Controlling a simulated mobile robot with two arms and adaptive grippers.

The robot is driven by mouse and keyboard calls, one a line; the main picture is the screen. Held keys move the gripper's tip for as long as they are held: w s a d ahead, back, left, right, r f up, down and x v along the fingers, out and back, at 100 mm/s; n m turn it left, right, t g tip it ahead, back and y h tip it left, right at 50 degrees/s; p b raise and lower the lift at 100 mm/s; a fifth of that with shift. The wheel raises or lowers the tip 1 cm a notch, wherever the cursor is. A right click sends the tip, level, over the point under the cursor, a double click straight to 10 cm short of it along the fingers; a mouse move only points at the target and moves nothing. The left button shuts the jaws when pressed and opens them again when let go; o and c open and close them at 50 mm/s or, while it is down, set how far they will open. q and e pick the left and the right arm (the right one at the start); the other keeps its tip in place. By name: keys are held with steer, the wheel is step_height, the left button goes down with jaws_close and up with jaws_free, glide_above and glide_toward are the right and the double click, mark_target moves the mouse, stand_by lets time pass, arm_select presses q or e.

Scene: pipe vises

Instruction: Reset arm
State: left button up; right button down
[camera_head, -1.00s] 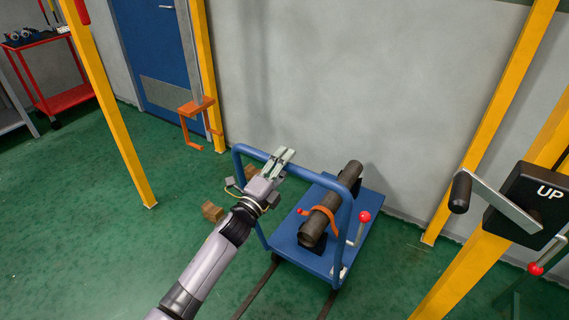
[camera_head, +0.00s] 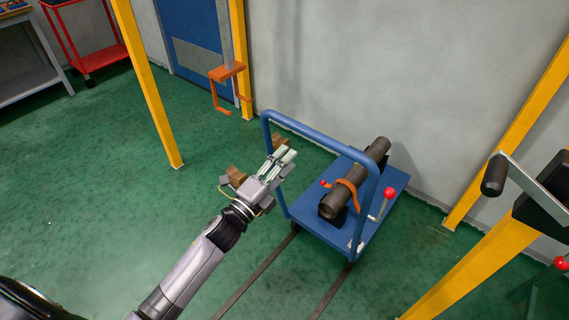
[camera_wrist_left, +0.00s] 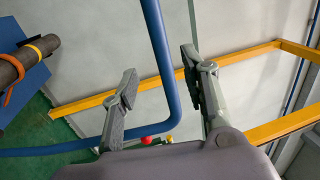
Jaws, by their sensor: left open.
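My left gripper (camera_head: 284,158) is open and empty in the head view. It hovers just left of the blue cart handle (camera_head: 322,133), and I cannot tell whether it touches it. In the left wrist view its two fingers (camera_wrist_left: 158,88) are spread apart, with the blue handle bar (camera_wrist_left: 161,60) showing between and beyond them. My right gripper is not in view.
A blue cart (camera_head: 318,234) holds a dark pipe (camera_head: 360,170) with an orange strap and a red-knobbed lever (camera_head: 388,194). Yellow posts (camera_head: 150,90) stand around it. A crank (camera_head: 518,190) is at right.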

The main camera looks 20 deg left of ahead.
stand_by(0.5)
arm_select(q)
steer(key=s+a+f+n+g+y, duration=0.2)
steer(key=s+f+n+g, duration=0.15)
steer(key=f, duration=0.85)
steer(key=s+a+f+n+g+y+p, duration=0.15)
steer(key=s+f+n, duration=0.3)
steer(key=f, duration=0.75)
steer(key=s+a+f+n+g+y, duration=0.25)
steer(key=s+f+n, duration=0.2)
steer(key=f, duration=0.75)
steer(key=s+f+n+g, duration=0.2)
steer(key=s+f, duration=0.4)
steer(key=s, duration=0.6)
steer(key=s+f+n+g, duration=0.2)
steer(key=s+f+g, duration=0.3)
steer(key=s, duration=0.7)
steer(key=s+f+n+g+y+p, duration=0.1)
steer(key=s+f+n+g, duration=0.2)
steer(key=s, duration=0.9)
step_height(320, 180, down, 4)
steer(key=shift+s+d+r, duration=0.1)
steer(key=shift+s+d, duration=0.2)
steer(key=shift+d, duration=0.1)
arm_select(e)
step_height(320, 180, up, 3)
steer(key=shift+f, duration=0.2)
arm_select(q)
steer(key=shift+g, duration=0.25)
